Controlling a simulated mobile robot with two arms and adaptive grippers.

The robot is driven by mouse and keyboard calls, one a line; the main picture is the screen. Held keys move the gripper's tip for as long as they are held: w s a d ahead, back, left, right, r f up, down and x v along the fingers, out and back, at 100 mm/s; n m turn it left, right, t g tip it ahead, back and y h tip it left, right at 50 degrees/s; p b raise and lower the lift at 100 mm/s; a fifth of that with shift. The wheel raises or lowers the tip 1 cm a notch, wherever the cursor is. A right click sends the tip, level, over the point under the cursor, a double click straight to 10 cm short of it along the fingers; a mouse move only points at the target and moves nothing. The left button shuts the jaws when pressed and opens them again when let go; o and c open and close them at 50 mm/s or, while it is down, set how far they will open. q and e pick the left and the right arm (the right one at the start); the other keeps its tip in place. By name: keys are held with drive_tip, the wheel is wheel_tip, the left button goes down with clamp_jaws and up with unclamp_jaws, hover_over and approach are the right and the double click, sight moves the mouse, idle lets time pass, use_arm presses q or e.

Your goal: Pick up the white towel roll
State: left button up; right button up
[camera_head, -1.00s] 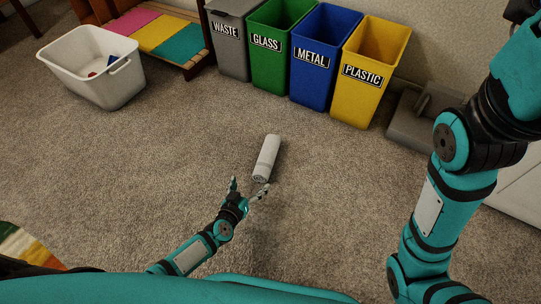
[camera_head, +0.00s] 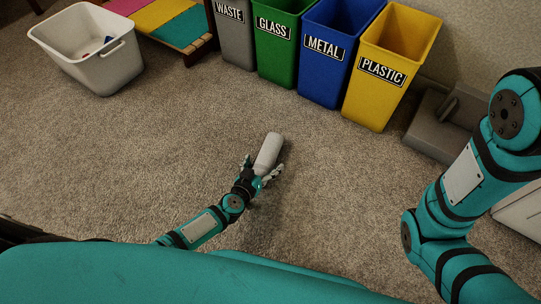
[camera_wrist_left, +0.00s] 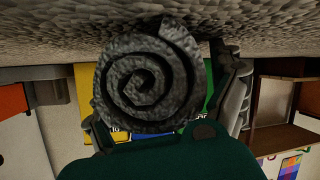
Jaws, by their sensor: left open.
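The white towel roll (camera_head: 268,149) lies on the grey carpet in the middle of the head view. Its near end is between the fingers of my left gripper (camera_head: 260,171), which is open around it. In the left wrist view the spiral end of the towel roll (camera_wrist_left: 150,80) fills the middle, with a finger at each side. Contact between the fingers and the roll cannot be told. My right arm stands at the right of the head view; its gripper is out of frame.
A grey waste bin (camera_head: 236,40), green glass bin (camera_head: 277,45), blue metal bin (camera_head: 330,60) and yellow plastic bin (camera_head: 380,85) stand along the wall. A white tub (camera_head: 112,68) stands at the upper left. Carpet around the roll is clear.

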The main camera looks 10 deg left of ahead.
use_arm(q)
drive_tip(key=shift+r, duration=0.1)
drive_tip(key=shift+c, duration=0.9)
drive_tip(key=c, duration=1.1)
drive_tip(key=shift+r, duration=0.1)
